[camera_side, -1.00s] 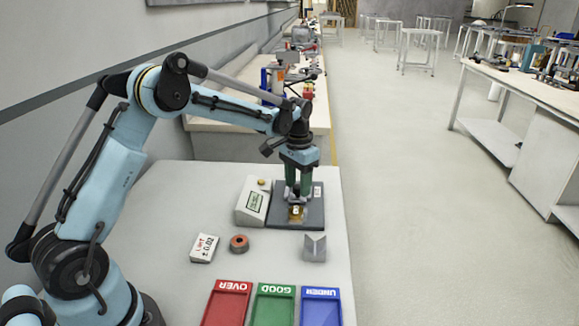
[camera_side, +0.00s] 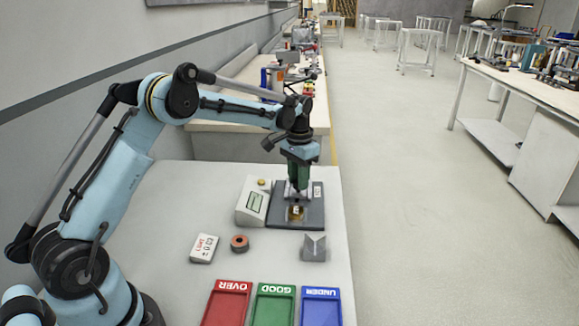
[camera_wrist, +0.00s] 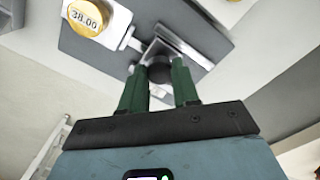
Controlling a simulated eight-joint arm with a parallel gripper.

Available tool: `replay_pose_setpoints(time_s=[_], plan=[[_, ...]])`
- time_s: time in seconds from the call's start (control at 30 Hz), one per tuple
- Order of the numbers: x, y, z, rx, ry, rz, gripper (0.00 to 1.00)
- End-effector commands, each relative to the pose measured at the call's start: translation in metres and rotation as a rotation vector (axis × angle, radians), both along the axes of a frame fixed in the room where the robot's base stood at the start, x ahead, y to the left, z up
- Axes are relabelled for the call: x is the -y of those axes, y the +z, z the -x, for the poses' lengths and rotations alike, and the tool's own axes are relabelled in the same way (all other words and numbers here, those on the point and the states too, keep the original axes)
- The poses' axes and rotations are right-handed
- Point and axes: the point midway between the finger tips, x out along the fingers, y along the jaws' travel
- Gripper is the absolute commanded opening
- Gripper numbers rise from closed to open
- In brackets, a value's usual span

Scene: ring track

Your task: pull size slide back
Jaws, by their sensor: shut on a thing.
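The size slide is a light metal piece on a dark gauge plate (camera_side: 312,218) in the side view. A dark round knob (camera_wrist: 160,73) on it sits between my fingertips in the wrist view. My gripper (camera_side: 297,189) is shut on this knob, with its green fingers on either side, and leans slightly. A gold disc (camera_side: 296,212) lies on the plate on the near side of my gripper. In the wrist view the gold disc (camera_wrist: 86,16) reads 38.00. My fingers hide part of the slide.
A grey readout box (camera_side: 253,203) stands left of the plate. Nearer are a limit card (camera_side: 204,248), a reddish ring (camera_side: 239,243) and a grey V-shaped block (camera_side: 314,247). Red, green and blue trays (camera_side: 321,308) line the front.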

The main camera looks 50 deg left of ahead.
Motion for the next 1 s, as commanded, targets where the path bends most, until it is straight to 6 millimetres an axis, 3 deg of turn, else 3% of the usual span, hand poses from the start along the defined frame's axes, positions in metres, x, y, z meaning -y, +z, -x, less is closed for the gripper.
replay_pose_setpoints(time_s=[0.1, 0.13, 0.3, 0.67, 0.77, 1.0], plan=[[-0.004, 0.0, -0.003, 0.016, 0.004, -0.009, 0.0], [-0.004, 0.0, -0.003, 0.016, 0.004, -0.01, 0.32], [-0.004, 0.0, -0.003, 0.015, 0.004, -0.009, 0.56], [-0.002, 0.004, -0.002, 0.012, 0.003, -0.007, 0.56], [-0.002, 0.015, -0.002, 0.012, 0.003, -0.007, 0.56], [-0.003, 0.062, -0.002, 0.012, 0.003, -0.007, 0.56]])
